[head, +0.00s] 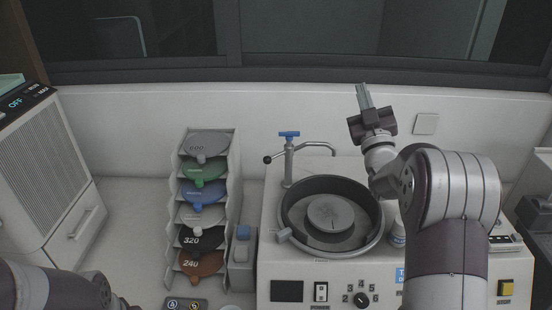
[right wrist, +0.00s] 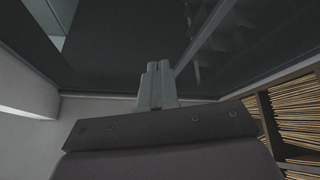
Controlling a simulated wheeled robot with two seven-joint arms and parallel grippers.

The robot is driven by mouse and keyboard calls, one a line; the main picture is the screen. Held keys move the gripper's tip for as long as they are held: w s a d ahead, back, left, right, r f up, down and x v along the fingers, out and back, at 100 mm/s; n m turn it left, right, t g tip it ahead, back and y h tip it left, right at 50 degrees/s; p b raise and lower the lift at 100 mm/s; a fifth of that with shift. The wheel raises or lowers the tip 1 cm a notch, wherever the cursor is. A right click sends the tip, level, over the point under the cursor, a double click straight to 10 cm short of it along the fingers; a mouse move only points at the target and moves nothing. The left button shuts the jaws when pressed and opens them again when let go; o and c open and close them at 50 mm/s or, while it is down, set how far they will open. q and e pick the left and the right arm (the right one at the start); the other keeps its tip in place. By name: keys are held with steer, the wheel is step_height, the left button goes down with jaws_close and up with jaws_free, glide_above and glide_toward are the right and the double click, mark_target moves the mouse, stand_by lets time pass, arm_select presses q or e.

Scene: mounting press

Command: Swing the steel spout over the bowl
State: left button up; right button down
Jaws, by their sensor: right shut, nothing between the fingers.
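The steel spout (head: 314,145) is a thin bent tube on a post with a blue tap handle, behind the bowl. It reaches to the right from the post, and its tip turns down near the bowl's back right rim. The bowl (head: 290,213) is dark and round with a grey disc inside, set in the white machine. My right gripper (head: 364,95) points up, to the right of the spout and apart from it. Its fingers are together and empty, as the right wrist view (right wrist: 157,84) also shows. My left arm shows at the bottom left; its gripper is out of view.
A rack of coloured discs (head: 231,185) stands left of the machine (head: 270,245). A small white bottle (head: 397,235) is right of the bowl, partly behind my right arm. A grey cabinet (head: 55,165) stands far left. The wall is close behind.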

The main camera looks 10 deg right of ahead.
steer(key=s+a+f+n+g+y, duration=0.1)
steer(key=s+a+f+g+y, duration=0.35)
steer(key=f, duration=0.45)
steer(key=s+a+f+n+g+y, duration=0.1)
steer(key=a+f+g+y, duration=0.35)
steer(key=a+f, duration=0.4)
steer(key=m+p, duration=0.1)
steer(key=p, duration=0.4)
glide_toward(270, 162)
steer(key=x, duration=0.5)
steer(key=shift+w+a+r, duration=0.1)
steer(key=shift+w, duration=0.25)
steer(key=shift+w+a, duration=0.3)
steer(key=shift+w, duration=0.2)
arm_select(q)
steer(key=r, duration=0.5)
steer(key=shift+a, duration=0.35)
arm_select(e)
steer(key=shift+f, duration=0.25)
arm_select(q)
steer(key=shift+d+f, duration=0.1)
steer(key=shift+f, duration=0.05)
